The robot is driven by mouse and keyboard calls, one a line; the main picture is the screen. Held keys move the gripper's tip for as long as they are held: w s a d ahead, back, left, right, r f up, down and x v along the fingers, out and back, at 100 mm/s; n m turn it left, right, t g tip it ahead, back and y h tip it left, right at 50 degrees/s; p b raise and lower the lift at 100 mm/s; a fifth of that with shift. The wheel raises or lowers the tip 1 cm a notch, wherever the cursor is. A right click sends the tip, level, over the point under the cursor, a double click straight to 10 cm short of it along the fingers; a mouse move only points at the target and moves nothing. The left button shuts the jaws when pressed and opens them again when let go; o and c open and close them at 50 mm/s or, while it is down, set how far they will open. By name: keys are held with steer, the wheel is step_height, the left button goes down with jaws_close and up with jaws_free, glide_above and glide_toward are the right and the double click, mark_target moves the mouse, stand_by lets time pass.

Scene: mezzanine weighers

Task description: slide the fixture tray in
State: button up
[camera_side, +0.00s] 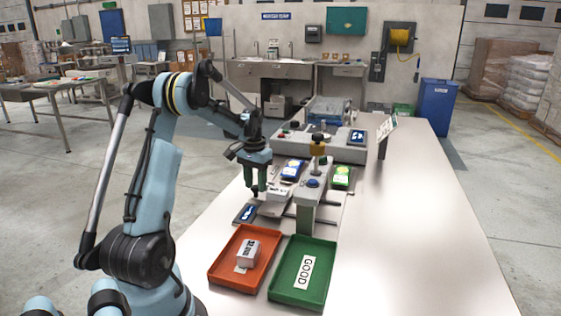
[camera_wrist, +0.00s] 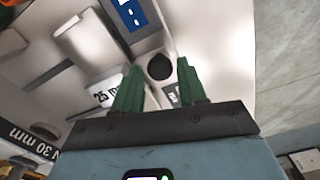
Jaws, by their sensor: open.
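The fixture tray seems to be the light grey plate (camera_side: 272,209) beside dark rails, left of the grey post; its edges are partly hidden by my arm. My gripper (camera_side: 255,193) points down over its near left part. In the wrist view my gripper (camera_wrist: 160,72) has its two green fingers spread apart. A round black knob (camera_wrist: 160,66) shows between the fingertips, with no visible contact. A white block marked "25 m…" (camera_wrist: 106,92) lies left of the fingers. I cannot tell how far out the tray stands.
An orange tray (camera_side: 217,270) holding a white block (camera_side: 249,252) and a green tray (camera_side: 325,285) marked GOOD stand in front. A grey post (camera_side: 308,212) with a blue button (camera_side: 313,183) stands right of my gripper. The table's right side (camera_side: 410,230) is clear.

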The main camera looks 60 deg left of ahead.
mark_target(280, 190)
steer(key=shift+f, duration=0.1)
jaws_close()
steer(key=w+d, duration=0.5)
steer(key=shift+w+d, duration=0.2)
steer(key=shift+w, duration=0.05)
jaws_free()
step_height(280, 190, up, 12)
stand_by(0.8)
